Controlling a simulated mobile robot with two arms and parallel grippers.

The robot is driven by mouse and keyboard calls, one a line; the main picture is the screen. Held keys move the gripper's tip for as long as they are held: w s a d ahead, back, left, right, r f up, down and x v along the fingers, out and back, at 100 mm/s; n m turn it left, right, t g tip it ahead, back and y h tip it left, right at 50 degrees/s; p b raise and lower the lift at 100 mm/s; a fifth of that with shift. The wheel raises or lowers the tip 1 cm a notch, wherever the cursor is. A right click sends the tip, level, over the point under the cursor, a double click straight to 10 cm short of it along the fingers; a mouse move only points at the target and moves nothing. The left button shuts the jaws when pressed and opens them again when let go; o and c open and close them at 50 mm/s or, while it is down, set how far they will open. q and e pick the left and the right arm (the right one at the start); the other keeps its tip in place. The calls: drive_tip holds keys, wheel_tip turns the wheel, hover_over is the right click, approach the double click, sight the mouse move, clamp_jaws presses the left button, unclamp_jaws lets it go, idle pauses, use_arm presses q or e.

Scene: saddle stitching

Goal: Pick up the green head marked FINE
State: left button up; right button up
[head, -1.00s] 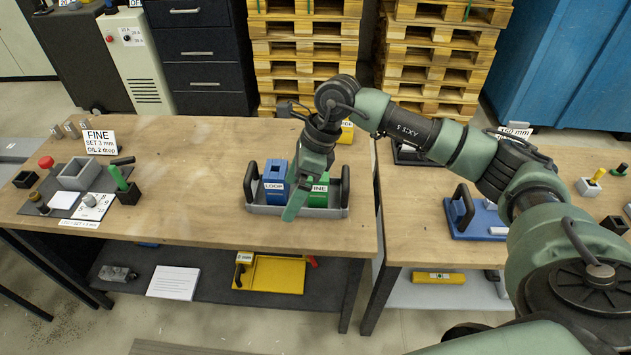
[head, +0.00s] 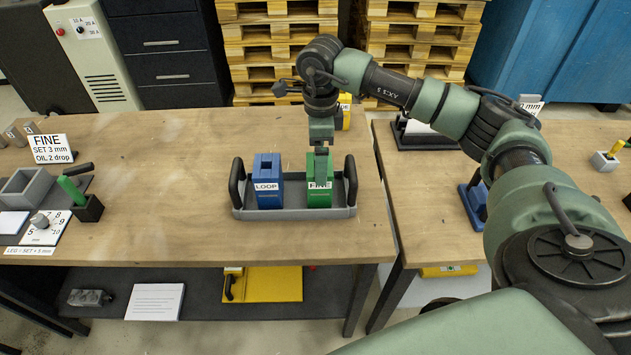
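The green head marked FINE (head: 319,200) stands upright in the right part of a grey tray with two black handles (head: 292,213). The blue head marked LOOP (head: 268,195) stands beside it on the left. My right gripper (head: 320,166) points down at the top of the green head, and a finger overlaps its upper front and part of the label. The far finger is hidden, so I cannot tell whether it is open, shut or touching. My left gripper is not in view.
A FINE / SET 3 mm card (head: 50,148), a grey box (head: 30,187) and a green-handled tool (head: 72,190) are on the left of the workbench (head: 170,200). The wood between them and the tray is clear. A gap separates the right-hand bench (head: 420,205).

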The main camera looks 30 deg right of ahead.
drive_tip(key=f+p, duration=0.1)
drive_tip(key=f, duration=0.3)
drive_tip(key=f+p, duration=0.1)
drive_tip(key=f, duration=0.1)
drive_tip(key=shift+s+a+f+p, duration=0.15)
drive_tip(key=shift+s+a+p, duration=0.1)
drive_tip(key=shift+s+p, duration=0.1)
drive_tip(key=shift+w+f, duration=0.1)
drive_tip(key=shift+f, duration=0.2)
clamp_jaws()
drive_tip(key=shift+w+r, duration=0.1)
drive_tip(key=shift+r, duration=0.05)
